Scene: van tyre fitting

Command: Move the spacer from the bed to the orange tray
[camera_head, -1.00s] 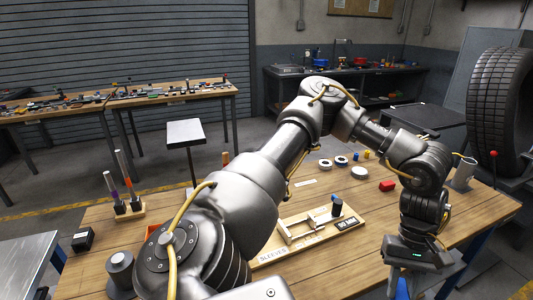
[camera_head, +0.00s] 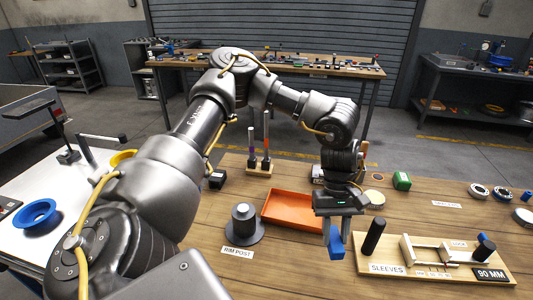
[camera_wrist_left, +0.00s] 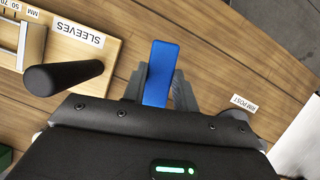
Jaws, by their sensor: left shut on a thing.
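My left gripper (camera_head: 336,232) is shut on a blue block, which I take for the spacer (camera_head: 336,245). It hangs pointing down over the table, just right of the orange tray (camera_head: 292,210) and left of the bed (camera_head: 440,262). The spacer also shows as a long blue bar between the fingers in the left wrist view (camera_wrist_left: 161,72). The tray looks empty where it shows; my gripper hides part of its right end. The bed is a wooden board with a metal frame and labels. My right gripper is not in view.
A black cylinder (camera_head: 373,237) stands at the bed's left end, close to my gripper. A grey rim post (camera_head: 243,224) stands left of the tray. Two upright rods (camera_head: 259,150) stand behind the tray.

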